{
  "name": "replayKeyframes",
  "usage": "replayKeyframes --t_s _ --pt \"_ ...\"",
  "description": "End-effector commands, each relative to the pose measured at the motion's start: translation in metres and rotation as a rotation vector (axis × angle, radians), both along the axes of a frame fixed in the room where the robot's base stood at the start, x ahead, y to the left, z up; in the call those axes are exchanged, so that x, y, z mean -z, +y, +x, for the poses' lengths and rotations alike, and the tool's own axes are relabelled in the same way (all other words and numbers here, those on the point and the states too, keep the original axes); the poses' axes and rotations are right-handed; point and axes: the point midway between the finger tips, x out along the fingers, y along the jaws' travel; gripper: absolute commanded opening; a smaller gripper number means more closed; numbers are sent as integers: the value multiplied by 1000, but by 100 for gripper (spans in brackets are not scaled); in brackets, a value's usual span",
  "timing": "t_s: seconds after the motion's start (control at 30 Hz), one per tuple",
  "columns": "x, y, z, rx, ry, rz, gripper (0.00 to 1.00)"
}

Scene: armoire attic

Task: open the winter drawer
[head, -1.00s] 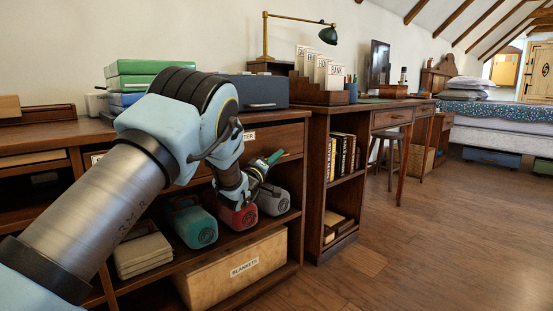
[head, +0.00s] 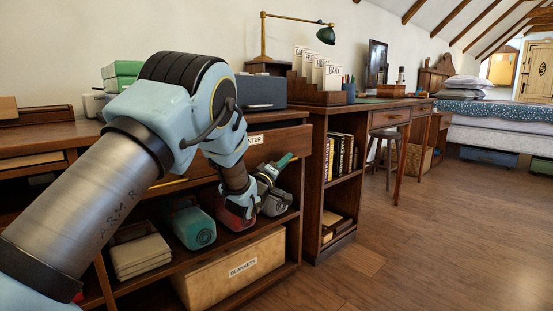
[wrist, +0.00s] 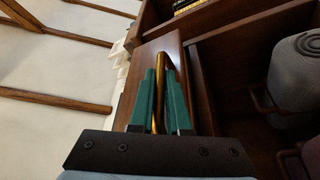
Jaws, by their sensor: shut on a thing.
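The winter drawer (head: 285,143) is a dark wood front in the low cabinet, its label (head: 255,139) partly hidden by my arm. Its front stands out a little past the cabinet's right side edge, so it appears slightly open. My gripper (head: 282,166) is at the drawer front in the head view. In the wrist view, the green fingers of my gripper (wrist: 160,88) are shut on the brass handle (wrist: 158,82), one finger on each side of it. The drawer's inside is not visible.
Below the drawer, a shelf holds a teal case (head: 194,228), a grey case (head: 275,203) and a red one partly behind my gripper. A blankets box (head: 235,270) sits lower. A bookcase desk (head: 345,200) stands to the right. The floor (head: 420,240) is clear.

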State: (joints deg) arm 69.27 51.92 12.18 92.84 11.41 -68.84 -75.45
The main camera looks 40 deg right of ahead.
Motion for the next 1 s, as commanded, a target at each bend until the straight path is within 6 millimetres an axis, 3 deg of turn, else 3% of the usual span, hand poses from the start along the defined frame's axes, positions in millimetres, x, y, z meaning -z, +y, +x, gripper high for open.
replayKeyframes --t_s 0.3,0.5,0.73,1.0 --pt "0 7 -106 4 3 1 0" --pt "2 10 -166 3 2 2 0" --pt "2 13 -213 2 1 2 0" --pt "1 14 -235 -1 1 2 0"
